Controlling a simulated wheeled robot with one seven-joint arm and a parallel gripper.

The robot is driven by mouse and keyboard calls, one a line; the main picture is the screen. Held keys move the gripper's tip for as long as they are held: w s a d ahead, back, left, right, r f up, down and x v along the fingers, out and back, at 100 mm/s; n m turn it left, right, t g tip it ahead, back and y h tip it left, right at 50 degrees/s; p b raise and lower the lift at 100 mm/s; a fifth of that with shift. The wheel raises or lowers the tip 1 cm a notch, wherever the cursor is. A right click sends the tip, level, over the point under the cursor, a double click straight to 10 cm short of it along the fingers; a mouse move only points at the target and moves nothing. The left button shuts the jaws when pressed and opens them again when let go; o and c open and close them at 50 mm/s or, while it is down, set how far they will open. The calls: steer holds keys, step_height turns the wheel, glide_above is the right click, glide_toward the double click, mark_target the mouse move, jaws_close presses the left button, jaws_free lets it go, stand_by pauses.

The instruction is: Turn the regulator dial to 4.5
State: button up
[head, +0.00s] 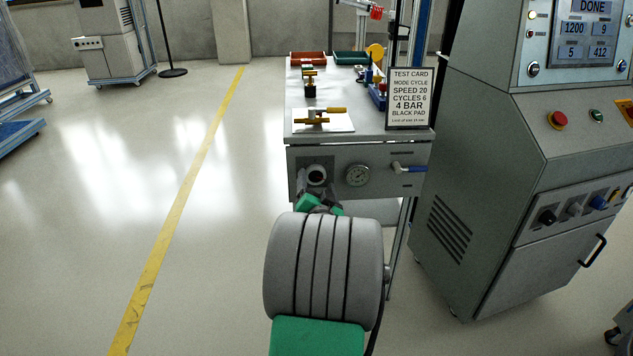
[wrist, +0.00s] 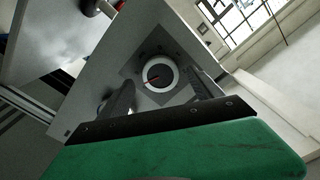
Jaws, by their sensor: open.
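The regulator dial (head: 316,174) is a round dark knob with a pale ring on the left of the bench's front panel. In the wrist view the dial (wrist: 159,75) faces the camera, with a red pointer line on its face; its scale marks are too small to read. My gripper (wrist: 160,90) is open, its two dark fingers on either side of the dial's lower part; I cannot tell whether they touch it. In the head view my arm hides most of my gripper (head: 316,200), just below the dial.
A blue-handled valve (head: 408,168) is at the panel's right. A test card (head: 409,98) reading "4 BAR" stands on the bench (head: 370,135). A large grey control cabinet (head: 480,150) stands close on the right. The floor (head: 90,240) to the left is clear.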

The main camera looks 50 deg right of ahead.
steer(key=shift+x, duration=0.95)
steer(key=c, duration=1.4)
